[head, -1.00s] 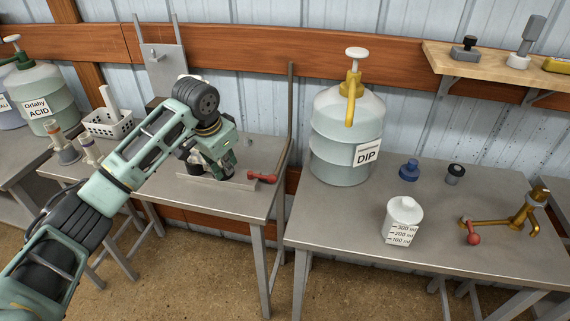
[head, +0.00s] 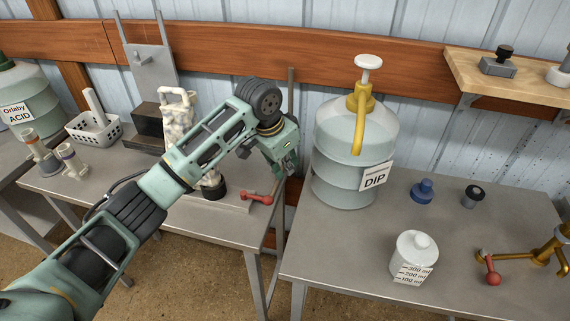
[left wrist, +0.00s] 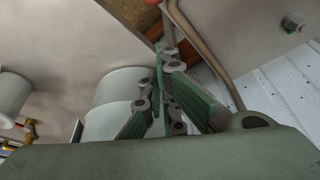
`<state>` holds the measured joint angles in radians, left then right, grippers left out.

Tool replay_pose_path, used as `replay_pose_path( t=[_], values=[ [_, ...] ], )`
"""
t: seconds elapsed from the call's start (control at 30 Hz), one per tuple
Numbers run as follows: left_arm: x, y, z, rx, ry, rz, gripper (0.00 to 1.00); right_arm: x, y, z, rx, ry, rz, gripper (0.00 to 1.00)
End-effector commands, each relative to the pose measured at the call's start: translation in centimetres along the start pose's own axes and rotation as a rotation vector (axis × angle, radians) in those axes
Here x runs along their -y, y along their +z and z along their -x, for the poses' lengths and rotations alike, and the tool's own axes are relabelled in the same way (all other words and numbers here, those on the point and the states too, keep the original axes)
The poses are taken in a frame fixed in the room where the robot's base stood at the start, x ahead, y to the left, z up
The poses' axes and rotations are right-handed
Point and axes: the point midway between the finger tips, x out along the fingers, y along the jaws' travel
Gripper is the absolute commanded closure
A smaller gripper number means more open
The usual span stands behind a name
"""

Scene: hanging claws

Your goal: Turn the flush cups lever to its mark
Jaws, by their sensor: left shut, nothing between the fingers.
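A red lever with a round knob (head: 257,198) lies low at the front right of the left metal table (head: 215,222), beside a raised metal edge. Another lever with a red knob (head: 492,277) is on a brass tap (head: 545,258) on the right table. I cannot tell from the frames which one is the flush cups lever, and I make out no mark. My left gripper (head: 287,168) is shut and empty, pointing down above and to the right of the left lever, apart from it. Its closed fingers show in the left wrist view (left wrist: 162,70). My right gripper is out of view.
The DIP tank (head: 345,180) with its yellow spout stands just right of my left gripper. A thin upright post (head: 290,95) is close behind it. A white mottled object (head: 178,110) is partly behind my arm. A measuring jug (head: 412,255) stands on the right table.

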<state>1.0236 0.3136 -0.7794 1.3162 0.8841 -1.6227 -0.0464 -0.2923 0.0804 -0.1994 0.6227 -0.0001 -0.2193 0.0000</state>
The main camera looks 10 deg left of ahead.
Motion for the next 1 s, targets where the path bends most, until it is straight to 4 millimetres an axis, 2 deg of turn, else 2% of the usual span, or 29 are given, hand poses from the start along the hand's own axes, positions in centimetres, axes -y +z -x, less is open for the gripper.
replay_pose_path(
  t=[0.1, 0.2, 0.4, 0.63, 0.8, 1.0],
  values=[
    [-0.1, 0.0, -2.4, 0.004, 0.003, 0.001, 1.00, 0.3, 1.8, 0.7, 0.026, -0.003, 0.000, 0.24],
    [-0.1, 0.0, -4.3, 0.003, 0.003, 0.002, 1.00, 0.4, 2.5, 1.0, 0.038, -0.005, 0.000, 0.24],
    [0.0, 0.1, -7.5, 0.002, 0.000, 0.002, 1.00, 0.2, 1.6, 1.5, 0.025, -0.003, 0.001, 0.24],
    [0.1, 2.5, -5.8, 0.000, -0.001, 0.000, 1.00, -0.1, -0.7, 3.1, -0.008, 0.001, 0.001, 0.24],
    [0.0, 3.4, -5.5, -0.001, 0.000, -0.001, 1.00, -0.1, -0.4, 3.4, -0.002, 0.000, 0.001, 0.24],
    [0.0, 3.5, -5.5, -0.001, 0.000, 0.000, 1.00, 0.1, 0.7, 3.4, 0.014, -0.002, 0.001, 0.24]
  ],
)
